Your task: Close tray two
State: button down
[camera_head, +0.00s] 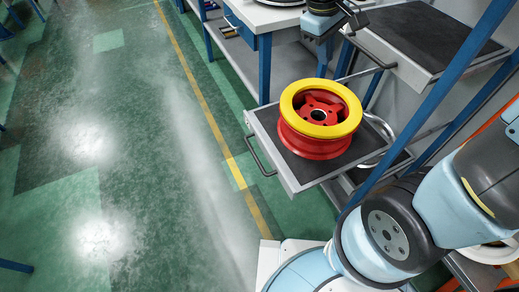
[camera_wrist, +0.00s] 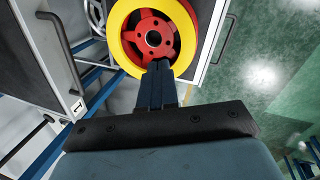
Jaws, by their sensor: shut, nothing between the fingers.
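A tray (camera_head: 293,183) is pulled out from the rack below a higher tray, and its number does not show. It bears a wheel (camera_head: 318,112) with a yellow rim over a red body. A bar handle (camera_head: 258,160) is on its left front edge. My gripper (camera_head: 322,32) is above and behind the wheel in the head view, apart from the handle. In the wrist view my shut fingers (camera_wrist: 158,72) overlap the wheel (camera_wrist: 150,38) in the picture; no contact can be made out. The pulled-out tray's handle (camera_wrist: 225,38) shows at the right there.
The higher tray (camera_head: 425,38) looks empty; in the wrist view a tray front with label 1 (camera_wrist: 77,106) and a handle (camera_wrist: 62,45) is at the left. Blue rack posts (camera_head: 440,95) stand close by. A workbench (camera_head: 265,20) is behind. The green floor at left is clear.

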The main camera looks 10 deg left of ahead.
jog(key=a+f+n+h, duration=0.2)
jog(key=a+f+n, duration=0.3)
jog(key=a+f, duration=0.35)
jog(key=n+h, duration=0.1)
jog(key=n, duration=0.2)
send_over(266, 151)
jog(key=a, duration=0.3)
notch_tip(266, 151, down, 6)
jog(key=s+a+f+n+t+h, duration=0.1)
jog(key=s+a+f+n+t, duration=0.2)
jog(key=f, duration=0.4)
jog(key=s+a+f+n+h, duration=0.1)
jog(key=s+a+f+n, duration=0.3)
jog(key=a+f, duration=0.25)
jog(key=x, duration=0.4)
jog(key=d+r+x, duration=0.1)
jog(key=x, duration=0.7)
jog(key=shift+w+d+f, duration=0.1)
jog(key=shift+w+d, duration=0.1)
jog(key=shift+d, duration=0.3)
jog(key=shift+w+d, duration=0.35)
jog(key=shift+d, duration=0.2)
